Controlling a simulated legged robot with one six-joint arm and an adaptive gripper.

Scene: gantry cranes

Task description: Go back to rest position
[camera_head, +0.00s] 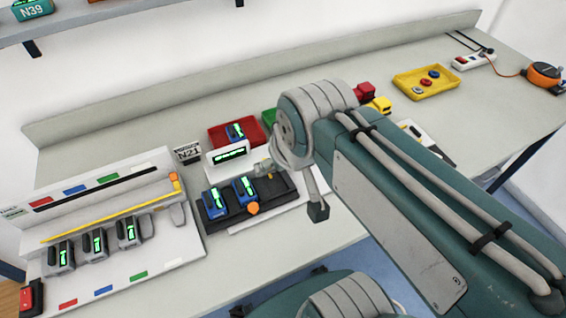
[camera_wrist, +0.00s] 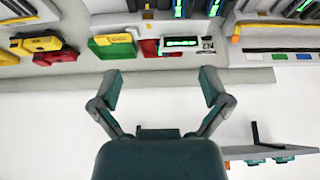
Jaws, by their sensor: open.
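My gripper (camera_wrist: 160,88) is open and empty in the wrist view, its two fingers spread wide with nothing between them. Behind the fingers the wrist view shows the white wall and the bench's back edge, upside down. In the head view my teal and grey arm reaches from the lower right over the middle of the bench (camera_head: 90,150). One finger of my gripper (camera_head: 318,210) hangs below the wrist joint there; the rest is hidden behind the arm. I see no contact between the gripper and anything on the bench.
A black dock with blue handheld devices (camera_head: 216,204) stands left of the arm, near a red tray (camera_head: 222,138). A white rack with grey devices (camera_head: 97,243) is at the left. A yellow tray (camera_head: 427,84) sits at the right. A wall shelf (camera_head: 60,30) is at upper left.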

